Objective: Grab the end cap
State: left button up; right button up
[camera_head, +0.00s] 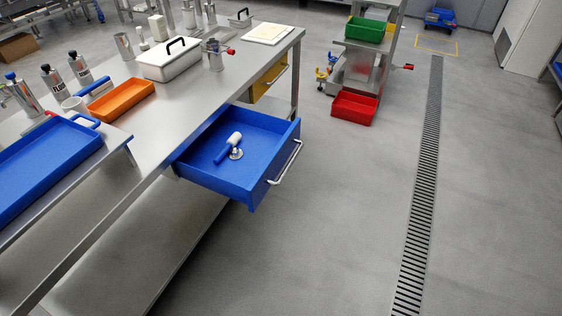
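An open blue drawer (262,172) juts out from under the steel table. In it lies a small mallet-like tool with a white head (235,139) and a blue handle (222,153). A small round metallic piece (237,154) lies right beside the tool. It may be the end cap, but it is too small to be sure, and I cannot tell whether it touches the tool. Neither of my grippers is in view.
The steel table (165,116) holds an orange tray (121,100), a white lidded container (168,60) and several metal bottles. A blue tray (40,162) lies at the left. Floor at right is clear.

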aim_at(234, 153)
jog(key=i+l+u, duration=0.4)
jog(key=i+l, duration=0.65)
jog(key=l, duration=0.15)
